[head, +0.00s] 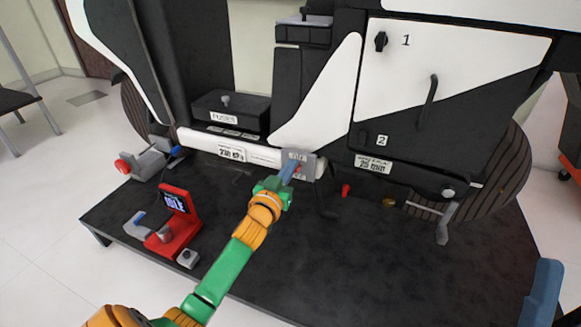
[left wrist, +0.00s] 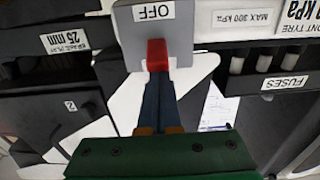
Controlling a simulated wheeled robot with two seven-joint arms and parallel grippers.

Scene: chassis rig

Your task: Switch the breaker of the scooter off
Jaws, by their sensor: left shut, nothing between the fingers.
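The scooter's breaker (head: 312,167) is a grey plate with small labels, on the lower frame of the white and black scooter (head: 330,95). In the left wrist view its red lever (left wrist: 157,54) stands just below the OFF label (left wrist: 153,12). My left gripper (head: 290,170) is shut and empty, with its blue fingertips at the lever. In the left wrist view the fingers (left wrist: 158,80) reach the red lever and seem to touch it; the fingers hide part of it. A blue piece at the lower right edge of the head view looks like part of my right gripper (head: 544,292).
The scooter stands on a black platform (head: 400,262). A red stand with a screen (head: 175,206) and a grey clamp with a red knob (head: 145,163) are on the left. The fuse box (head: 232,108) is left of the breaker. The platform's front right is clear.

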